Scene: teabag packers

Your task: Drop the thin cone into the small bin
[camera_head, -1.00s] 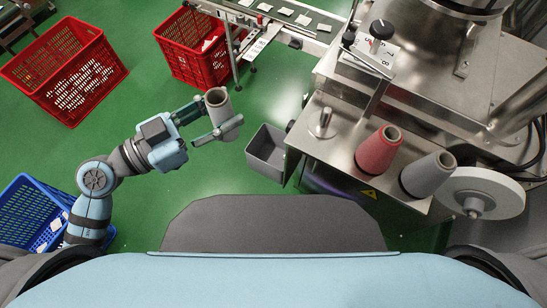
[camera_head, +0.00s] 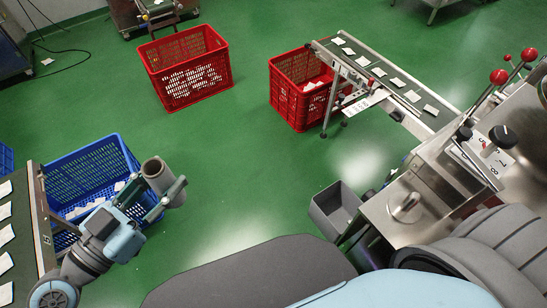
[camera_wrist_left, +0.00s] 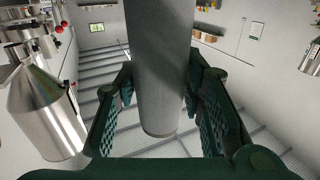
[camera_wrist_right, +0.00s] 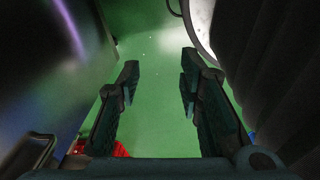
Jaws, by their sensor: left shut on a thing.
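A thin grey cone (camera_head: 157,172) is held by my left gripper (camera_head: 168,192) at the left of the head view, with its open end facing up. In the left wrist view the grey cone (camera_wrist_left: 160,65) stands between the two dark green fingers, which are shut on it. The small bin (camera_head: 322,218) is a grey open box on the near side of the steel machine, well to the right of the cone. My right gripper (camera_wrist_right: 160,88) shows only in the right wrist view, with fingers apart and nothing between them.
A blue crate (camera_head: 92,160) and a conveyor with teabags (camera_head: 22,235) are close to my left gripper. Two red crates (camera_head: 186,68) (camera_head: 283,92) stand farther back. The steel machine (camera_head: 420,195) is at the right. Green floor is clear between cone and bin.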

